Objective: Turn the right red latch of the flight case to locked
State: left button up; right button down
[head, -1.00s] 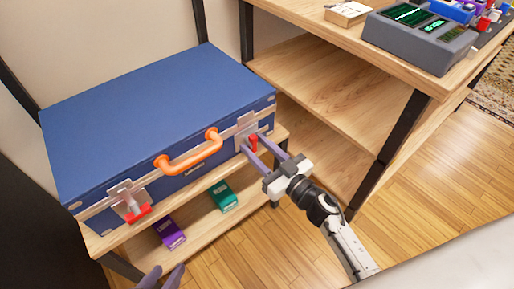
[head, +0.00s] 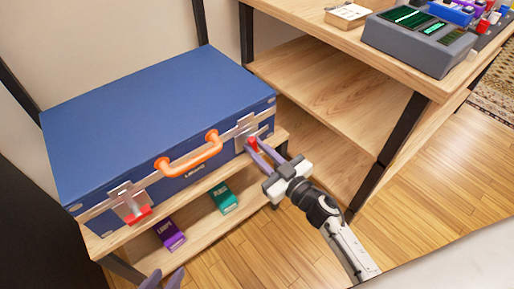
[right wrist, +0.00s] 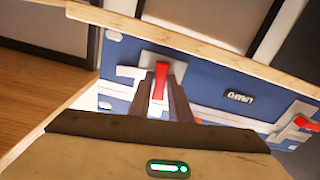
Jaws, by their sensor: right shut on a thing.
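The blue flight case (head: 150,115) lies closed on a wooden shelf, with an orange handle (head: 190,160) on its front. Its right red latch (head: 253,142) is on a metal plate at the right of the front; in the right wrist view the red tab (right wrist: 161,80) stands upright. My right gripper (head: 251,146) is shut on this tab, its fingers (right wrist: 163,88) on either side of it. The left red latch (head: 138,215) lies crosswise on its plate.
Purple (head: 171,235) and teal (head: 222,197) boxes lie on the lower shelf under the case. A wooden desk (head: 350,45) with shelves and a grey device (head: 418,40) stands close on the right. The floor in front is clear.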

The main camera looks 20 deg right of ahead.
jog(key=n, duration=0.4)
jog(key=shift+n, duration=0.3)
jog(key=n, duration=0.4)
jog(key=shift+f+n, duration=0.1)
jog(key=shift+n, duration=0.2)
jog(key=n+b, duration=0.1)
jog(key=n, duration=0.5)
jog(key=shift+b, duration=0.35)
pick_arm(q)
jog(key=shift+w+d+f+g, duration=0.3)
jog(key=shift+d+f, duration=0.15)
jog(key=shift+f, duration=0.1)
pick_arm(e)
jog(key=shift+n, duration=0.6)
pick_arm(q)
jog(key=shift+m, duration=0.3)
jog(key=shift+s, duration=0.1)
pick_arm(e)
jog(key=c, duration=1.6)
grip_release()
jog(key=shift+c, duration=0.2)
